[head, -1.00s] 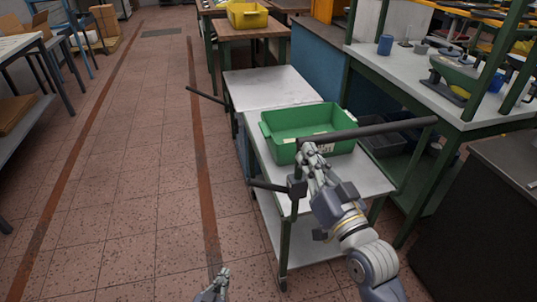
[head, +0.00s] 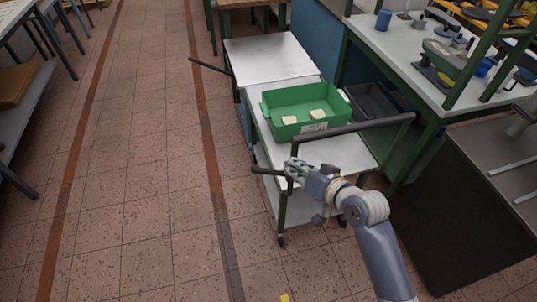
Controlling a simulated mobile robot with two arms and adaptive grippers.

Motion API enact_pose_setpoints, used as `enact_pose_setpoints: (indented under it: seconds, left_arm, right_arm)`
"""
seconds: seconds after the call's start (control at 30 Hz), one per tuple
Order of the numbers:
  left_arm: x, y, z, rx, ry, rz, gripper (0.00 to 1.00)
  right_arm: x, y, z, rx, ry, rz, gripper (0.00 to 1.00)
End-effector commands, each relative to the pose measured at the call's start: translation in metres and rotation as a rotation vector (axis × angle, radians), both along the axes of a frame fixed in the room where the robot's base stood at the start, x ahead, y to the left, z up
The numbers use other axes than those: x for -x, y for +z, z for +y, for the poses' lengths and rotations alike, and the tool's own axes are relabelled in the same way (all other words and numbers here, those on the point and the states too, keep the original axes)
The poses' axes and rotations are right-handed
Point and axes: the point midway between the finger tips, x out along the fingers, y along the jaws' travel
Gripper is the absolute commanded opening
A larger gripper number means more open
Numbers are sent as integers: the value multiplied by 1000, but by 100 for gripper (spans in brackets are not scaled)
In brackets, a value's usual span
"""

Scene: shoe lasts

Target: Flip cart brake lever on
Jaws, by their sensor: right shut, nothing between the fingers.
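A short dark lever (head: 266,171), which looks like the brake lever, sticks out to the left from the cart's near left corner. My right gripper (head: 290,172) is shut and empty at the lever's inner end, below the push bar. Its fingers overlap the lever's pivot in the picture; whether they touch it I cannot tell. My left gripper is not in view.
A green bin (head: 293,127) with a few pale blocks stands on the cart. A second cart (head: 268,58) with a similar dark lever (head: 207,64) stands behind it. A workbench (head: 395,60) and a dark cabinet (head: 440,215) are at right.

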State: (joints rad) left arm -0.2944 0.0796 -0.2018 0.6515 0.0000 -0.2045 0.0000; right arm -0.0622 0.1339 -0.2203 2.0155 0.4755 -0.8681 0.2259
Motion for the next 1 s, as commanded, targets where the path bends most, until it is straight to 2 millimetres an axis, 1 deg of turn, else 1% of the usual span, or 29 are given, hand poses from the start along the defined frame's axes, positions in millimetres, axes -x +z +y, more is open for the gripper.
enact_pose_setpoints:
  seconds: [0.03,0.1,0.2,0.57,0.77,1.0]
  left_arm:
    - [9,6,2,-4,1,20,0]
    - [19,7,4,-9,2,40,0]
    - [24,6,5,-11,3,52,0]
    - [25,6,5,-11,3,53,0]
    - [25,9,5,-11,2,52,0]
    - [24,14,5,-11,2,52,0]
  right_arm:
    - [2,4,0,2,3,16,0]
    - [4,2,0,2,6,30,0]
    - [5,0,0,3,8,39,0]
    - [4,-1,1,2,8,38,0]
    - [-9,-8,9,2,7,38,0]
    - [-36,-26,28,1,8,38,0]
